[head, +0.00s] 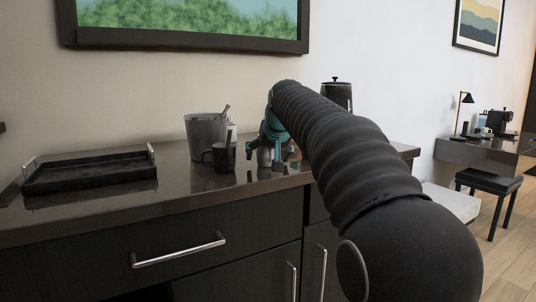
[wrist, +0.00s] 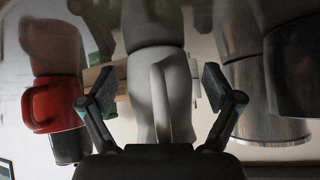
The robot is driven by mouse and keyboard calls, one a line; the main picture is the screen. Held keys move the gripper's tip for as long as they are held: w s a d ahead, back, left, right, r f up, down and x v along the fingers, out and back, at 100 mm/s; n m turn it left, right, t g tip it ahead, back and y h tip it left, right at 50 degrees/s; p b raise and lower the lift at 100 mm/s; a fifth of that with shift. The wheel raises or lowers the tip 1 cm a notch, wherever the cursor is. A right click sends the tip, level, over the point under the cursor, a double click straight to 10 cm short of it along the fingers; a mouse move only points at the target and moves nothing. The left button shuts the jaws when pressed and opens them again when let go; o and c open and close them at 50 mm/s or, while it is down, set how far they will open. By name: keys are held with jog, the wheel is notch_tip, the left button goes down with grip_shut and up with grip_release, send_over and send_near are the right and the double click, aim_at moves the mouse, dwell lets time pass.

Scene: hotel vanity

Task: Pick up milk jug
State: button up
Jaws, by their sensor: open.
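A pale grey-white jug (wrist: 160,110), which looks like the milk jug, is in the middle of the wrist view with its handle facing my gripper. My gripper (wrist: 159,88) is open, with one finger on each side of the jug and a visible gap at both sides. In the head view my gripper (head: 269,156) is low over the counter's front edge, right of a dark mug (head: 223,157). The jug is mostly hidden there by the gripper and my arm.
The wrist view appears upside down. It shows a red mug (wrist: 42,106) on the left and metal containers (wrist: 245,100) on the right, close to the fingers. On the counter stand a grey bucket (head: 203,137), a black tray (head: 90,172) and a black kettle (head: 337,95).

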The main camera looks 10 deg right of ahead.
jog(key=c, duration=1.4)
jog(key=shift+r, duration=0.15)
jog(key=shift+r+p, duration=0.55)
jog(key=shift+r, duration=1.35)
jog(key=shift+s+d+r+p, duration=0.35)
jog(key=shift+d+r, duration=0.8)
jog(key=shift+d, duration=0.75)
jog(key=shift+s+d+r+p, duration=0.1)
jog(key=shift+d+r+p, duration=0.35)
jog(key=shift+d+r, duration=1.15)
jog(key=shift+s+d+r+p, duration=0.35)
jog(key=shift+d+r, duration=0.4)
jog(key=shift+d, duration=1.5)
